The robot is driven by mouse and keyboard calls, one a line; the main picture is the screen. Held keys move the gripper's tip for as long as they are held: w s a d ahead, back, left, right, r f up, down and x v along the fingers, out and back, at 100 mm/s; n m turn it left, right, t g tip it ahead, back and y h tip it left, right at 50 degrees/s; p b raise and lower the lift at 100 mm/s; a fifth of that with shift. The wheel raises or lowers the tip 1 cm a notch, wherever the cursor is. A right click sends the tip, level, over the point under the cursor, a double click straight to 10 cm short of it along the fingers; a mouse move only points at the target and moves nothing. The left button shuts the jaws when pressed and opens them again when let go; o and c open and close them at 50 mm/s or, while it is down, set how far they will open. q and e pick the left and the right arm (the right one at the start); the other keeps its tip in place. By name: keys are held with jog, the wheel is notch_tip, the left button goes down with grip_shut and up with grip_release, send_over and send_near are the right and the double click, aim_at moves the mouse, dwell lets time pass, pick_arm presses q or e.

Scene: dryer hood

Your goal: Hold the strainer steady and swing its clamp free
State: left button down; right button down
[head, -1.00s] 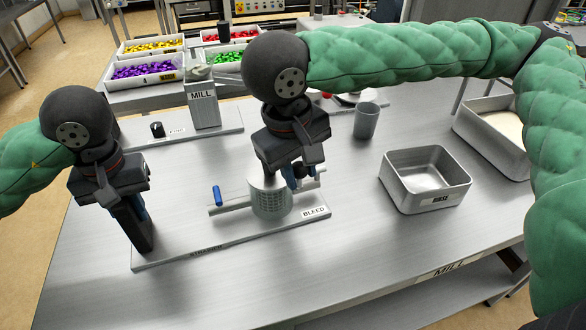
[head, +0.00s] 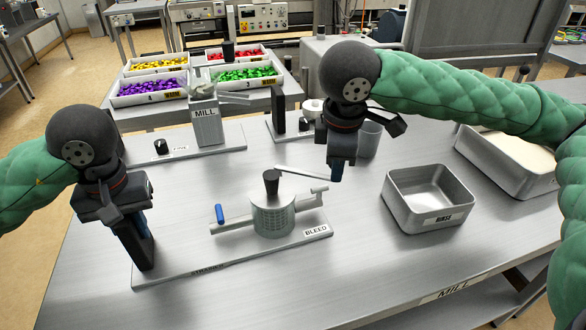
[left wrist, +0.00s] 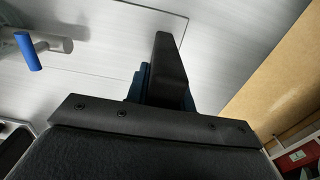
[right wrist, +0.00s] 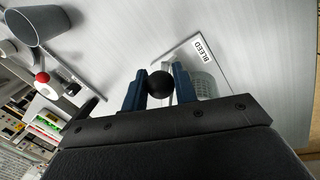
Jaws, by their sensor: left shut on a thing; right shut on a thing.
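The strainer (head: 272,218) is a grey perforated cylinder with a black knob on top, standing on a flat base plate. My left gripper (head: 140,222) is shut on the upright black grip (head: 143,250) at the plate's left end; the grip also shows in the left wrist view (left wrist: 166,70). My right gripper (head: 336,172) is shut on a black ball knob (right wrist: 159,84), seen between its blue fingers in the right wrist view. The clamp, a thin bar (head: 300,172), runs from behind the strainer to this gripper, clear of the lid. The gripper hides the knob in the head view.
A blue-handled valve (head: 219,213) sticks out left of the strainer. A BLEED fitting (head: 319,190) is at its right. A rinse pan (head: 428,212) and a grey cup (head: 369,140) stand to the right. The mill (head: 207,122) is behind. The front table area is clear.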

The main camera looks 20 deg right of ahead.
pick_arm(q)
jog(key=shift+s+f, duration=0.1)
jog(key=shift+f, duration=0.1)
pick_arm(e)
jog(key=shift+w+d+n+y, duration=0.1)
jog(key=shift+w+d+n, duration=0.15)
jog(key=shift+w+n, duration=0.35)
jog(key=shift+w+d+n+y, duration=0.1)
jog(key=shift+w+d+n, duration=0.15)
jog(key=shift+w+n, duration=0.35)
jog(key=shift+w+d+n+y, duration=0.1)
jog(key=shift+w+d+n, duration=0.15)
jog(key=shift+w+n, duration=0.35)
jog(key=c, duration=1.1)
grip_release()
jog(key=shift+c, duration=0.2)
notch_tip(320, 180, up, 12)
jog(key=s, duration=0.2)
jog(key=shift+s, duration=0.25)
jog(key=shift+f, duration=0.1)
pick_arm(q)
jog(key=c, duration=1.1)
grip_release()
pick_arm(e)
jog(key=shift+w, duration=0.15)
